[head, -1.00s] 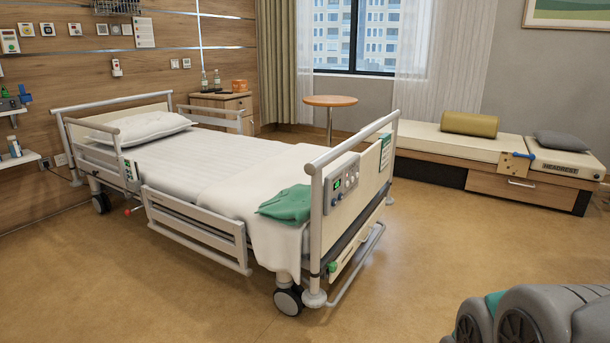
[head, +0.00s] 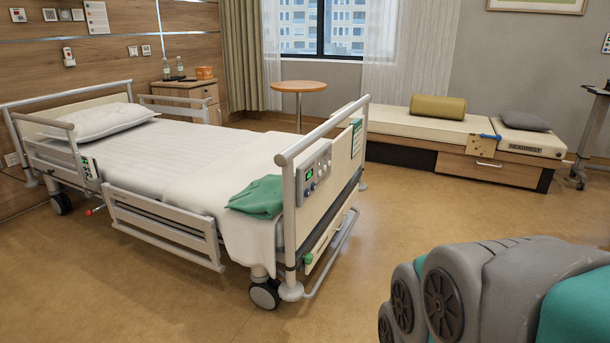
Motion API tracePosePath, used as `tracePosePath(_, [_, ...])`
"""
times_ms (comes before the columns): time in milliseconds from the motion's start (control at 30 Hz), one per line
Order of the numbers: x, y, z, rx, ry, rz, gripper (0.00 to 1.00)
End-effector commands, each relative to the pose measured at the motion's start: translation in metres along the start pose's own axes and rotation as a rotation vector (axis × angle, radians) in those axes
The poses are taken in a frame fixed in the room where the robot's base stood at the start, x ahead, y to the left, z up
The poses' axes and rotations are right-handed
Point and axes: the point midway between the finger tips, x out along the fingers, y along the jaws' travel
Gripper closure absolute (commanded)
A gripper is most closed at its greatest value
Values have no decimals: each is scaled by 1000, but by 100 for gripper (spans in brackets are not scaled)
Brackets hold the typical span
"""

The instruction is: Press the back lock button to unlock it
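A hospital bed (head: 180,165) stands on the left. Its footboard carries a control panel (head: 315,172) with a small green display, knobs and buttons, too small to read. No button can be made out as the back lock button. At the back right is a low daybed (head: 400,124) with a hinged-looking end section marked HEADREST (head: 526,147). A tan plate (head: 481,145) with a blue handle (head: 490,136) sits on its front side. My grey arm shows at the lower right, far from both; my gripper is outside the picture.
Open floor (head: 390,210) lies between the bed and the daybed. A round table (head: 299,86) stands by the window, with a bedside cabinet (head: 188,92) to its left. A wheeled stand (head: 585,150) is at the right edge. A green cloth (head: 257,198) lies on the bed.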

Motion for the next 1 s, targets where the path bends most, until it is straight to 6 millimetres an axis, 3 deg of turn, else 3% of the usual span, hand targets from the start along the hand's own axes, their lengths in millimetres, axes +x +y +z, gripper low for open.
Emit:
tracePosePath(33, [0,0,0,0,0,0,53])
tracePosePath(467, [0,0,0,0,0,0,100])
tracePosePath(1000, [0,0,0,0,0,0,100])
